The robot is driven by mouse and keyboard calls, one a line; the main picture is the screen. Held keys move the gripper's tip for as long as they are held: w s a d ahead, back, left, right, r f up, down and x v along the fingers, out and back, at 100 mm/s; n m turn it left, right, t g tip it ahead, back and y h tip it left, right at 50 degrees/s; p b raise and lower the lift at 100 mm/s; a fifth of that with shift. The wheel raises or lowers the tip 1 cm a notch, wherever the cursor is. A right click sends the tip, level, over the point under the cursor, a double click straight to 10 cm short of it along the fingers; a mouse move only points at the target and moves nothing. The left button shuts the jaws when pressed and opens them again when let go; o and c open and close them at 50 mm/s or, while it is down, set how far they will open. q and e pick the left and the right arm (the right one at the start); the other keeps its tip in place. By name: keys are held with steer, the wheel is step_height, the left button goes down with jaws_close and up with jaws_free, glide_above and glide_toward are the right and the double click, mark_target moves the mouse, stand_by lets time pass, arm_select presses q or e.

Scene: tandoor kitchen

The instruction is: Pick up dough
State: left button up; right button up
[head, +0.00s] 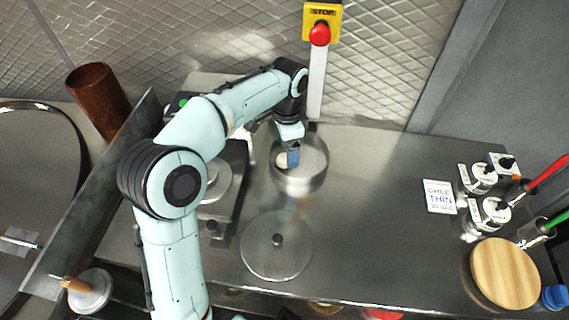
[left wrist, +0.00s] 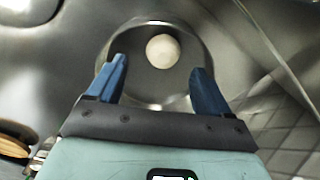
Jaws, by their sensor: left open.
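A pale, round dough ball (left wrist: 163,51) lies in a round steel bowl (left wrist: 143,103). In the head view the dough (head: 281,160) shows as a small cream patch beside my gripper, and the bowl (head: 302,184) stands on the steel counter. My left gripper (head: 291,158) reaches down over the bowl. In the left wrist view my left gripper (left wrist: 160,66) is open, its blue fingers apart on either side of the dough's line, with nothing between them. The ball appears just beyond the fingertips; contact cannot be told. My right gripper is in neither view.
A yellow stop box (head: 321,22) on a post stands behind the bowl. A lidded round disc (head: 277,246) lies in front. A scale-like device (head: 213,186) is left of the bowl. A printed card (head: 439,197), canisters (head: 484,178) and a wooden board (head: 505,273) are at right. Counter between is clear.

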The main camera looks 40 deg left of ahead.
mark_target(284, 164)
arm_select(q)
step_height(284, 164, down, 4)
steer(key=shift+a+f+b, duration=0.15)
steer(key=shift+f+b, duration=0.1)
steer(key=shift+b, duration=0.05)
steer(key=c, duration=0.8)
steer(key=shift+o, duration=0.2)
